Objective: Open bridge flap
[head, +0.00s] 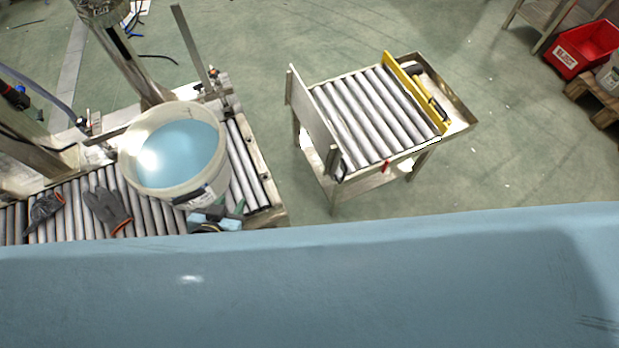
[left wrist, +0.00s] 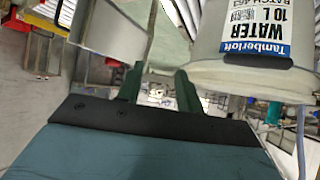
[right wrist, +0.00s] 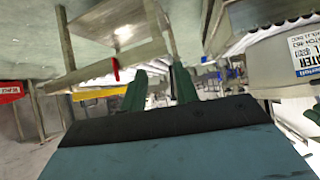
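An upright grey metal panel (head: 316,122), which looks like the bridge flap, stands along the left side of the roller cart (head: 345,115). It faces the roller conveyor (head: 245,165) across a floor gap. A small red part (head: 387,166) sits on the cart's near edge; it also shows in the right wrist view (right wrist: 115,69). My left gripper (head: 232,209) is beside the white bucket (head: 205,190), apart from the panel. Its green fingers are spread and empty in the left wrist view (left wrist: 159,88). My right gripper (right wrist: 160,87) is open and empty below the cart's edge in its view.
The bucket of blue liquid stands on the conveyor, with dark gloves (head: 108,208) to its left. A yellow bar (head: 415,92) and tray (head: 450,100) edge the cart's right side. A red bin (head: 585,48) is far right. Floor around the cart is clear.

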